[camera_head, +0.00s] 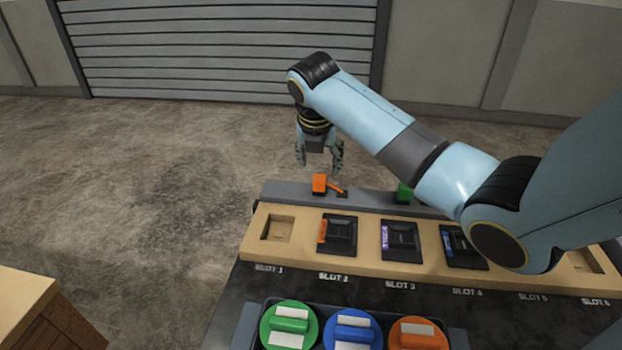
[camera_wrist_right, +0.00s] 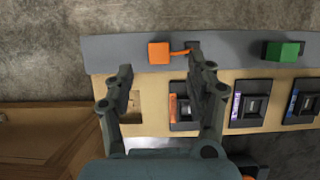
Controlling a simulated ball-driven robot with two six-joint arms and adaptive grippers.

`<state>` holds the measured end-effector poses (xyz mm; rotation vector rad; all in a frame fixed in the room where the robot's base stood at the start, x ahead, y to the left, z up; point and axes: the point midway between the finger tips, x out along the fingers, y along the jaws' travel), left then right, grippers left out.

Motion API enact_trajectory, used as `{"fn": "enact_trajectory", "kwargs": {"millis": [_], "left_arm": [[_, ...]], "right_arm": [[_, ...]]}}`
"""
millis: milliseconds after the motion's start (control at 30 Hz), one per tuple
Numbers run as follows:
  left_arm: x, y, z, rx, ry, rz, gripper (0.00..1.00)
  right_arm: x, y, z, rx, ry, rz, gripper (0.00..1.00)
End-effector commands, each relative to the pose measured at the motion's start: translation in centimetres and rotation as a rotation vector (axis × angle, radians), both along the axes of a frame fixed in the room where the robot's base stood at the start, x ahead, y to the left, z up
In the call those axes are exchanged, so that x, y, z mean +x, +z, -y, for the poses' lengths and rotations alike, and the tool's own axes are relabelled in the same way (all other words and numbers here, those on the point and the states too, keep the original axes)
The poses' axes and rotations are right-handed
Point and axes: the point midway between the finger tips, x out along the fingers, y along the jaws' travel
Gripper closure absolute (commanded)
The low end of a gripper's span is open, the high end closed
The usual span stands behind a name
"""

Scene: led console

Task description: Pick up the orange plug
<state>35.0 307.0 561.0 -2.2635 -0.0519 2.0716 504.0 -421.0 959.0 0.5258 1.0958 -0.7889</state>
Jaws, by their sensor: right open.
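The orange plug (camera_head: 319,183) is a small block with a short orange cable, on the grey back ledge of the console behind slots 1 and 2. It also shows in the right wrist view (camera_wrist_right: 159,52), beyond and between the fingers. My right gripper (camera_head: 319,164) points down just above and behind the plug in the head view, open and empty. In the right wrist view its fingers (camera_wrist_right: 160,78) are spread apart, and no contact with the plug shows. My left gripper is not in view.
A green plug (camera_head: 404,193) sits on the same ledge to the right, partly behind my arm. The wooden slot panel (camera_head: 290,250) holds dark modules in several slots; slot 1 is empty. A tray in front holds green (camera_head: 289,325), blue (camera_head: 352,329) and orange (camera_head: 418,335) round-based pieces.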

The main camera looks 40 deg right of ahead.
Motion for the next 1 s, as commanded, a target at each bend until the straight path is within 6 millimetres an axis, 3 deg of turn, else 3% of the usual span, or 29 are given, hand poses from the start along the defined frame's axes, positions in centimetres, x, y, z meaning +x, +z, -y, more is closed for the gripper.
{"fn": "enact_trajectory", "kwargs": {"millis": [567, 833, 1000], "left_arm": [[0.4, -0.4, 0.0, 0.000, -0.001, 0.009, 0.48], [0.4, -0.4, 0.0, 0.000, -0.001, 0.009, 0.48], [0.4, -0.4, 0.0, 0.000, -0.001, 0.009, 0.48]], "right_arm": [[1.8, -6.9, 1.9, 0.001, 0.000, -0.002, 0.44], [2.0, -7.3, 2.0, 0.000, 0.001, 0.000, 0.44], [2.0, -7.3, 2.0, 0.000, 0.001, 0.000, 0.64]]}}
